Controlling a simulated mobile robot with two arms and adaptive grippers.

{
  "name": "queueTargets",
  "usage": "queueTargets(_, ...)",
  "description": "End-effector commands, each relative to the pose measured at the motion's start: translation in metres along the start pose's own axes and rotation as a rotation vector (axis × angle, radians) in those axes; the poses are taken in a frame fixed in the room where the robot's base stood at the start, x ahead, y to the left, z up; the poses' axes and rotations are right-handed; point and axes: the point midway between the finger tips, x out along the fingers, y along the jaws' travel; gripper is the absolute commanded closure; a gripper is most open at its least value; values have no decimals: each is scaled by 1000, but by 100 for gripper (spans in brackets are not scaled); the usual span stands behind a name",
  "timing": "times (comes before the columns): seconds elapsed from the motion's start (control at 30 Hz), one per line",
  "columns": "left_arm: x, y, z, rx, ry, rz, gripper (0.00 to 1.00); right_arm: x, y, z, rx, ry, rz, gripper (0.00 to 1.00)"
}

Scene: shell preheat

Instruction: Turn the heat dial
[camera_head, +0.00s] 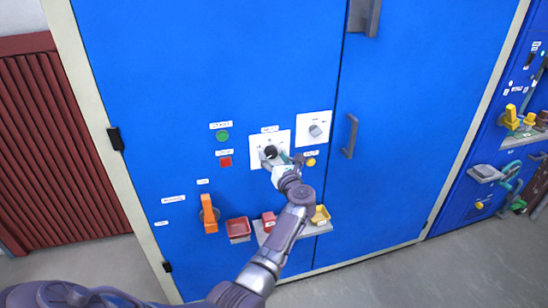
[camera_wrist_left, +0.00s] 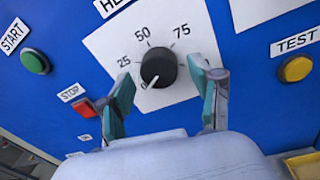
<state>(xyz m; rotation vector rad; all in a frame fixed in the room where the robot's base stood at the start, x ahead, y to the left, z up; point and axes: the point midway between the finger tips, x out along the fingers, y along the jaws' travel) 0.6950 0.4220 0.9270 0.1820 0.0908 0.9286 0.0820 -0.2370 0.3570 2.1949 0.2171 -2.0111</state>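The heat dial is a round black knob (camera_wrist_left: 159,67) on a white plate (camera_wrist_left: 190,38) marked with numbers including 25, 50 and 75. Its white pointer line is toward the lower left, near the low end of the scale. In the head view the knob (camera_head: 270,152) sits on the blue cabinet door. My left gripper (camera_wrist_left: 166,83) is open, with one finger on each side of the knob and a visible gap to it. It also shows in the head view (camera_head: 275,160), right at the dial plate. My right gripper is not in view.
A green START button (camera_wrist_left: 35,61) and a red STOP button (camera_wrist_left: 88,107) are left of the dial. A yellow TEST button (camera_wrist_left: 296,68) is to its right. Below are an orange lever (camera_head: 209,214), a red bin (camera_head: 238,228) and a yellow bin (camera_head: 320,215).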

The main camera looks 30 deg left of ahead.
Motion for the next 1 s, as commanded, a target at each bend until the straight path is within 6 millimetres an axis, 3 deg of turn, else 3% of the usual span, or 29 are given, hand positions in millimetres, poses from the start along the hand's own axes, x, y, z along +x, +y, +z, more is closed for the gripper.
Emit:
queueTargets(0.03,0,0,0,0,0,0,47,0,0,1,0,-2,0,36)
queueTargets(0.3,0,0,0,0,0,0,92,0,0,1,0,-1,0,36)
queueTargets(0.33,0,0,0,0,0,0,94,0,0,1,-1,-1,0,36)
queueTargets(0.67,0,0,0,53,-3,1,94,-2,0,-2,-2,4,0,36)
queueTargets(1.0,0,0,1,297,-18,3,94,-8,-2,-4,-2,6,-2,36)
